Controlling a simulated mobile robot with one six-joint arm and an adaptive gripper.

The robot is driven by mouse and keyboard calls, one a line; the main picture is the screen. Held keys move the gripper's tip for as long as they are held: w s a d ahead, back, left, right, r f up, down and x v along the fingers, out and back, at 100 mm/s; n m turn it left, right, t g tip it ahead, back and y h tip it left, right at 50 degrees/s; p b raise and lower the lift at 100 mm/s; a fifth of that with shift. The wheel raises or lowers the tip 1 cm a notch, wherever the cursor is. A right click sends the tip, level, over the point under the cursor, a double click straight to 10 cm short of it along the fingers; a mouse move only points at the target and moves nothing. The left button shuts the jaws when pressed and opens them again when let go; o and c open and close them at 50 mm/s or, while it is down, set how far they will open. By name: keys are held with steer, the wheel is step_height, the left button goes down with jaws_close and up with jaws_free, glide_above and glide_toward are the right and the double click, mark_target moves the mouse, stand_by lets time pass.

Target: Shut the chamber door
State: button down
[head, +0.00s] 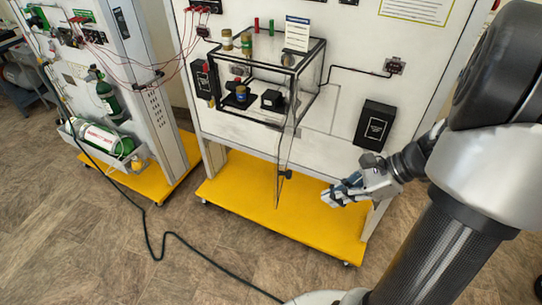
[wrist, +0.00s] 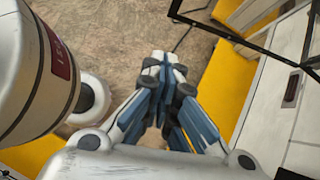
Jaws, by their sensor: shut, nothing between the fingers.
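The chamber (head: 262,66) is a clear box with a black frame, mounted on the white panel. Its door (head: 281,150) is a clear pane with thin dark edges. It stands open, swung outward toward the camera and seen nearly edge-on, with a small dark handle (head: 285,174) near its outer end. My gripper (head: 330,197) is to the right of the door, apart from it in the head view. In the wrist view my gripper (wrist: 164,62) is shut and empty. A black frame edge (wrist: 222,36) crosses the upper right there; I cannot tell whether it belongs to the door.
Small dark fittings (head: 271,99) sit inside the chamber. A black box (head: 374,125) is on the panel at right. The yellow base (head: 235,200) extends below the panel. A green cylinder (head: 100,137) is on the left stand, and a black cable (head: 190,240) crosses the open floor.

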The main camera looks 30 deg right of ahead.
steer(key=w+a+f+m+b, duration=0.1)
steer(key=w+a+f+b, duration=0.1)
steer(key=w+a+f, duration=0.4)
steer(key=shift+w+a+f+t+b, duration=0.2)
steer(key=shift+w+a+t+b, duration=0.15)
steer(key=shift+a, duration=0.4)
